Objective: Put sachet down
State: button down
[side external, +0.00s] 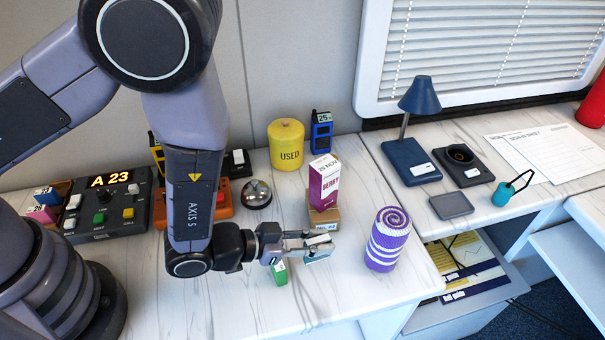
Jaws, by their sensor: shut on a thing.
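My gripper (312,247) points right, low over the front of the white counter, and is shut on a small pale sachet (319,254). The fingers cover part of the sachet, and I cannot tell whether it touches the counter. A purple and white rolled towel (385,240) stands upright to the right, apart from the gripper. A small green item (280,275) with a white label is just below the gripper. A purple and white box (324,182) stands on a brown carton (323,218) just behind it.
A yellow "USED" canister (286,144), a blue device (321,132) and a silver bell (257,194) stand behind. A control panel (107,207) is at left. Bare counter (345,275) lies between gripper and towel.

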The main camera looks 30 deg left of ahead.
jog(key=w+a+r+n+t+y, duration=0.1)
jog(key=w+a+r+n+y, duration=0.15)
jog(key=w+a, duration=0.45)
jog(key=w+a+r+n+t+y, duration=0.1)
jog(key=w+a+r+n+y, duration=0.15)
jog(key=w+a, duration=0.45)
jog(key=w+a+r+n+y, duration=0.1)
jog(key=a+r+y, duration=0.1)
jog(key=a, duration=0.8)
jog(key=w+a+r+n+t+y, duration=0.1)
jog(key=a+r+n, duration=0.1)
jog(key=a, duration=0.7)
jog(key=shift+a+r+y, duration=0.4)
jog(key=shift+r, duration=0.25)
jog(key=shift+d, duration=0.1)
